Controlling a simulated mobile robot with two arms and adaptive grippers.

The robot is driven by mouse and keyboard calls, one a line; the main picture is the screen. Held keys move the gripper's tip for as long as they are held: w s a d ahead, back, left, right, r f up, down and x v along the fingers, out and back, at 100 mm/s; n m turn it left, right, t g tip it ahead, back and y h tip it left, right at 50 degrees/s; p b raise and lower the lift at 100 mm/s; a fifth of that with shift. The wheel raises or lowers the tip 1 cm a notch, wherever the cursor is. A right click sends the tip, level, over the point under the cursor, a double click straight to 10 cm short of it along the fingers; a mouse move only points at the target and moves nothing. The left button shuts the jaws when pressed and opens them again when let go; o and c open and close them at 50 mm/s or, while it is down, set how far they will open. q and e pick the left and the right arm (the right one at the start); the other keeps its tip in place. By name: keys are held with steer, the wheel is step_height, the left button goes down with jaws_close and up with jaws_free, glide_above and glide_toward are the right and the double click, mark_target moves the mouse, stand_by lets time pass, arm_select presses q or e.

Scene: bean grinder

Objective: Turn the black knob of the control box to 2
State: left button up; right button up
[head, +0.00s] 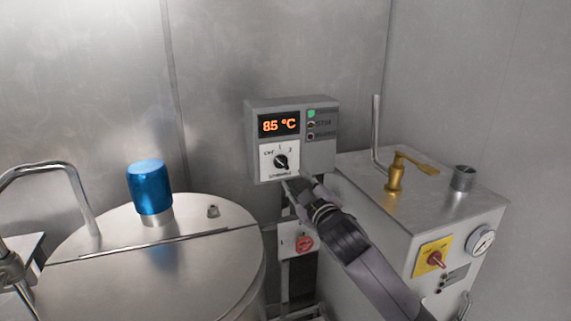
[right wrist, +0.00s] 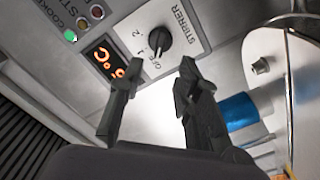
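The grey control box (head: 322,155) stands by the back wall in the head view, its orange display reading 85 °C. Its black knob (head: 281,161) sits on a white plate with marks OFF, 1 and 2. The knob also shows in the right wrist view (right wrist: 161,41), beyond my fingertips. My right gripper (head: 293,185) is just below the knob in the head view. In the right wrist view its two fingers (right wrist: 161,70) are apart with nothing between them. My left gripper is not in view.
A round metal vessel (head: 110,270) with a blue cap (head: 149,187) stands at left. A metal cabinet (head: 370,190) with a brass valve (head: 397,175), a gauge (head: 480,240) and a red switch (head: 436,259) stands at right. A red knob (head: 304,243) sits below the control box.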

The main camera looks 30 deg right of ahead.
mark_target(284, 166)
steer(key=p+x, duration=0.2)
steer(key=x, duration=0.7)
steer(key=shift+w, duration=0.2)
steer(key=shift+c, duration=0.6)
jaws_close()
